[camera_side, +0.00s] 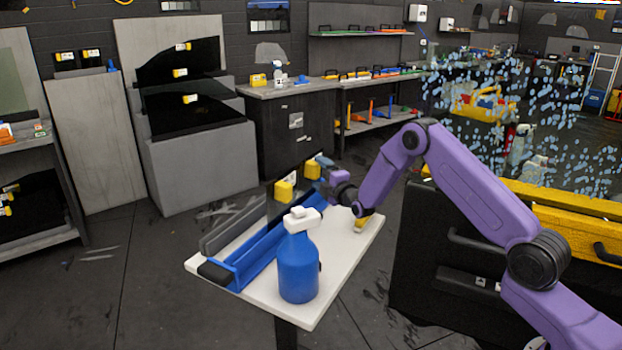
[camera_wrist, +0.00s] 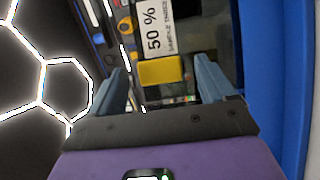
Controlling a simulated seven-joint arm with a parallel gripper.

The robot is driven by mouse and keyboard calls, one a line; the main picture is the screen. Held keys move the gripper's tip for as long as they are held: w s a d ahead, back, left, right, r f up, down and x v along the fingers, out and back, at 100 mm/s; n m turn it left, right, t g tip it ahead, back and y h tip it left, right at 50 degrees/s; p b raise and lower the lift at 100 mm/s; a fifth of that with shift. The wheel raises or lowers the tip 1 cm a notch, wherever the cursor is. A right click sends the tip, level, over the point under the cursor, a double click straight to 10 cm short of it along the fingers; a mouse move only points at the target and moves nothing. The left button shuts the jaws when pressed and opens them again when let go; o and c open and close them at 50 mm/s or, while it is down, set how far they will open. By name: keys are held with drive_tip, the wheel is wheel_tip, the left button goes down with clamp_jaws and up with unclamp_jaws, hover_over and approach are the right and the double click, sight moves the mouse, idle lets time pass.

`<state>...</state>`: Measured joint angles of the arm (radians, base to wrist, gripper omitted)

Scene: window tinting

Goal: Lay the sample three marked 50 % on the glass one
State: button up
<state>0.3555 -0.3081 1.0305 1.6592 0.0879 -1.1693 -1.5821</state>
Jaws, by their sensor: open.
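The sample three marked 50 % shows in the wrist view as a white label (camera_wrist: 160,28) reading "50 %" and "sample three", with a yellow block (camera_wrist: 163,71) below it. My gripper (camera_wrist: 164,78) is open, its two blue-grey fingers on either side of that block with gaps. In the side view my gripper (camera_side: 323,174) is at the back end of the blue rack (camera_side: 262,246), beside a yellow block (camera_side: 312,168). Another yellow block (camera_side: 285,190) is nearer the front. A clear pane covered in droplets (camera_side: 520,120) stands at the right; I cannot read any mark naming it glass one.
A blue spray bottle (camera_side: 298,268) with a white top stands on the white board (camera_side: 312,318) in front of the rack. A small yellow tool (camera_side: 362,222) lies at the board's right. A black cabinet with a yellow top (camera_side: 578,232) is below the pane.

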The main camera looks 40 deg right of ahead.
drive_tip(key=shift+w+d, duration=0.1)
drive_tip(key=shift+w, duration=0.75)
drive_tip(key=shift+c, duration=0.3)
drive_tip(key=shift+r, duration=0.1)
drive_tip(key=c, duration=1)
wheel_tip(320, 180, up, 28)
